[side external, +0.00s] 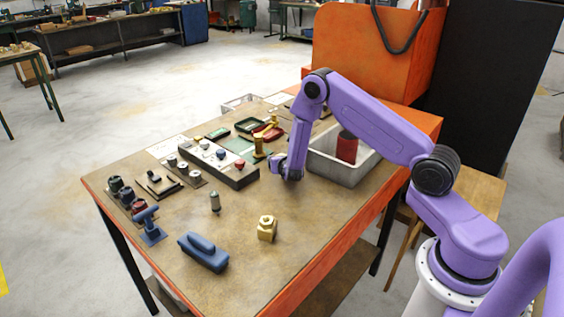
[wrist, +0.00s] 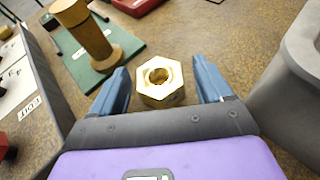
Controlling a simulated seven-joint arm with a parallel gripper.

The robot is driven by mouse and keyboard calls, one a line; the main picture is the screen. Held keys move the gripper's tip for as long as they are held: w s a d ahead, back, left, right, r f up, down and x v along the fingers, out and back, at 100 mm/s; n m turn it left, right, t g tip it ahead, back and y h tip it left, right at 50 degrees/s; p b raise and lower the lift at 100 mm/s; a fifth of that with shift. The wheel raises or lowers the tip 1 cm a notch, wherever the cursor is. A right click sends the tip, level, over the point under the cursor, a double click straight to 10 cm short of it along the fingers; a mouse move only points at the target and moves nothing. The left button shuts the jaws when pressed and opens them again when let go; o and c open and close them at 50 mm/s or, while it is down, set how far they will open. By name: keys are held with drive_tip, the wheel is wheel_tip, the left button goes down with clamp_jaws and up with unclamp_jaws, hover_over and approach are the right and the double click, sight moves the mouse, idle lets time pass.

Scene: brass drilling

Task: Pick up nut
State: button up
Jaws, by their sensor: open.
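The nut (wrist: 158,82) is a brass hexagonal piece with a round hole, lying on the brown tabletop in the wrist view. My gripper (wrist: 160,68) is open, with one blue finger to the left of the nut and one to the right. Gaps show between the nut and both fingers. In the side view my gripper (side external: 283,166) points down low over the table, beside the grey bin. I cannot make out the nut there; my gripper seems to hide it.
A brass peg (wrist: 90,35) stands on a green plate (wrist: 82,78) to the left.

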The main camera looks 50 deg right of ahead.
drive_tip(key=c, duration=1.1)
drive_tip(key=shift+c, duration=1.3)
drive_tip(key=shift+w+r, duration=0.1)
drive_tip(key=shift+r, duration=0.05)
